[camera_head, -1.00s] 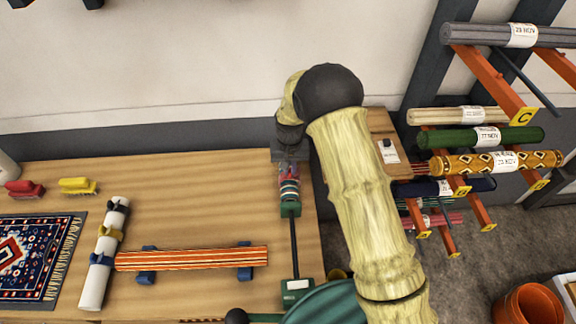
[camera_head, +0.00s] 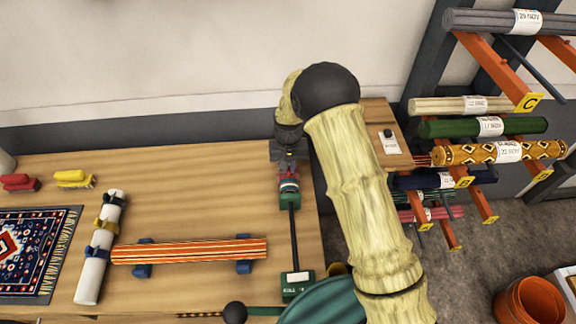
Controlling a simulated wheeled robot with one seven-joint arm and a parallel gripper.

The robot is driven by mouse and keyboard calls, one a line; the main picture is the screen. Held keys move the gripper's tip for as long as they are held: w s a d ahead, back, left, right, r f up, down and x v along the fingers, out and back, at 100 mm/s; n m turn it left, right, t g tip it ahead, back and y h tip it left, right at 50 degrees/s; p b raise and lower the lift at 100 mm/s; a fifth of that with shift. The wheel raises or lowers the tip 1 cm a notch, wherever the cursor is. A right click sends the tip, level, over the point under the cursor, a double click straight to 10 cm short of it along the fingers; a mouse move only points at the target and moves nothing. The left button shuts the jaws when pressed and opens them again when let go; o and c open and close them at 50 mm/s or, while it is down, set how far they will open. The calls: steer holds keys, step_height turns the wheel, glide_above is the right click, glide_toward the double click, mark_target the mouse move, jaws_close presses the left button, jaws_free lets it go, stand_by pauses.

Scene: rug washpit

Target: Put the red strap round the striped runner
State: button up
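The striped runner (camera_head: 190,252) is an orange, red and cream roll. It lies across two blue cradles on the wooden table, with no strap visible round it. Beside its left end lies a white roll (camera_head: 90,274) with a yellow strap and a blue strap on it. A small red piece (camera_head: 289,173), which may be the red strap, shows at the top of a green holder at the table's right side. My gripper (camera_head: 289,160) is directly at this red piece, pointing down. Its fingers are too small and dark to tell whether they are shut on it.
A patterned rug (camera_head: 35,250) lies at the table's left, with a red brush (camera_head: 18,182) and a yellow brush (camera_head: 75,178) behind it. A green base (camera_head: 298,284) with a dark rod stands right of the runner. A rack of rolls (camera_head: 485,127) stands at the right.

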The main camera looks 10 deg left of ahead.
steer(key=o, duration=0.4)
step_height(320, 180, up, 17)
steer(key=b, duration=0.4)
steer(key=shift+r, duration=0.2)
steer(key=s+d+f+m+t, duration=0.1)
steer(key=s+d, duration=0.8)
steer(key=d, duration=0.4)
steer(key=s+d+f+m+t, duration=0.1)
steer(key=s+d+m, duration=0.1)
steer(key=s+d, duration=0.8)
steer(key=d, duration=0.3)
steer(key=shift+s+t, duration=0.15)
steer(key=shift+t, duration=0.15)
